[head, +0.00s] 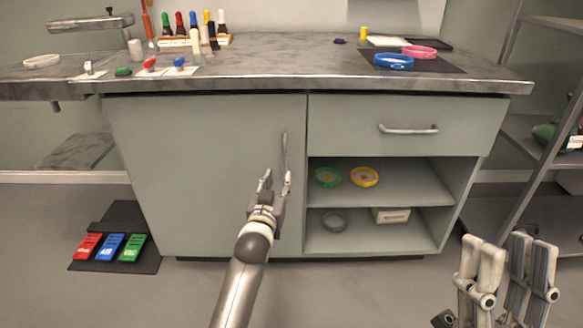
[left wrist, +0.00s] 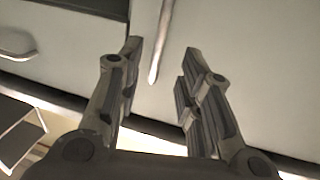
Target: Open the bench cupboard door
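The bench cupboard door (head: 200,165) is a grey-green panel on the left of the bench, and it is shut. Its vertical bar handle (head: 284,150) is near the door's right edge. The handle also shows in the left wrist view (left wrist: 160,42), between and beyond the fingertips. My left gripper (head: 277,178) is in front of the door by the handle's lower end, open, with nothing between its fingers. In the left wrist view the fingers stand apart on both sides of the handle's line. My right gripper (head: 511,250) is at the lower right, open and empty, away from the bench.
A drawer (head: 400,126) with a horizontal handle is right of the door, above open shelves (head: 400,194) holding rings and a box. A black mat (head: 117,250) with coloured tags lies on the floor at left. A metal rack (head: 540,130) stands at right.

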